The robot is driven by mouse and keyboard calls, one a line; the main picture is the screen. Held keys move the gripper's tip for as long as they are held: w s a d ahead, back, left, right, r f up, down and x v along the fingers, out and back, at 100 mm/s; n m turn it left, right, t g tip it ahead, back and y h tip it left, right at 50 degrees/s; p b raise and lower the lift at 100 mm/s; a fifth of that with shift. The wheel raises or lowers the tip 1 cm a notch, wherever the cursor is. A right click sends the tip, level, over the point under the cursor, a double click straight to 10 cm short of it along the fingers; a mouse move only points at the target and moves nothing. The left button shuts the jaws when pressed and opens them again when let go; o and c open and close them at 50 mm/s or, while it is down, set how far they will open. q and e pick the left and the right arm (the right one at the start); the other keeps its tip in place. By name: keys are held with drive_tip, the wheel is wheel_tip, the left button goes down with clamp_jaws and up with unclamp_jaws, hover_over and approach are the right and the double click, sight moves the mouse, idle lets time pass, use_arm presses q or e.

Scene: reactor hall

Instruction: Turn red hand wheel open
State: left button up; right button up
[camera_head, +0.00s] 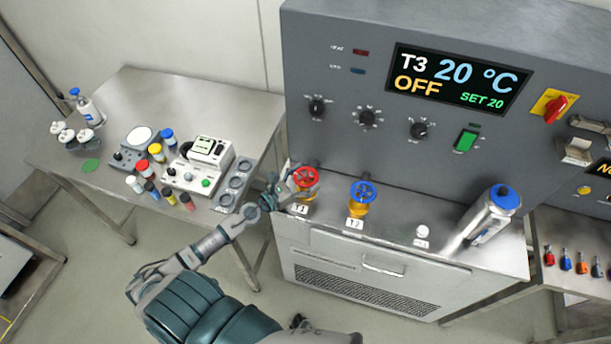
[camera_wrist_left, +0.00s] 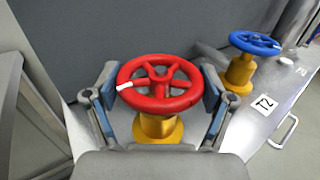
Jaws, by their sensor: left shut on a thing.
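The red hand wheel (camera_head: 306,176) sits on a yellow valve body at the left end of the grey cabinet's ledge, above a T1 label. In the left wrist view the red hand wheel (camera_wrist_left: 160,84) fills the middle, with a white mark on its left rim. My left gripper (camera_head: 287,186) reaches it from the left. In the wrist view the fingers of my left gripper (camera_wrist_left: 159,92) stand on both sides of the rim, shut on the wheel. My right gripper does not show.
A blue hand wheel (camera_head: 363,192) stands to the right, above a T2 label. A steel flask (camera_head: 487,217) with a blue cap stands farther right. The control panel (camera_head: 459,78) rises behind and reads T3 20 °C, OFF. A side table (camera_head: 105,98) at left holds bottles and devices.

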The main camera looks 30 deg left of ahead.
use_arm(q)
drive_tip(key=shift+a+r, duration=0.1)
drive_tip(key=o, duration=1)
drive_tip(key=shift+s+a+f, duration=0.15)
drive_tip(key=shift+s+f, duration=0.05)
drive_tip(key=shift+s, duration=0.3)
drive_tip(key=v, duration=1.1)
drive_tip(key=shift+a, duration=0.1)
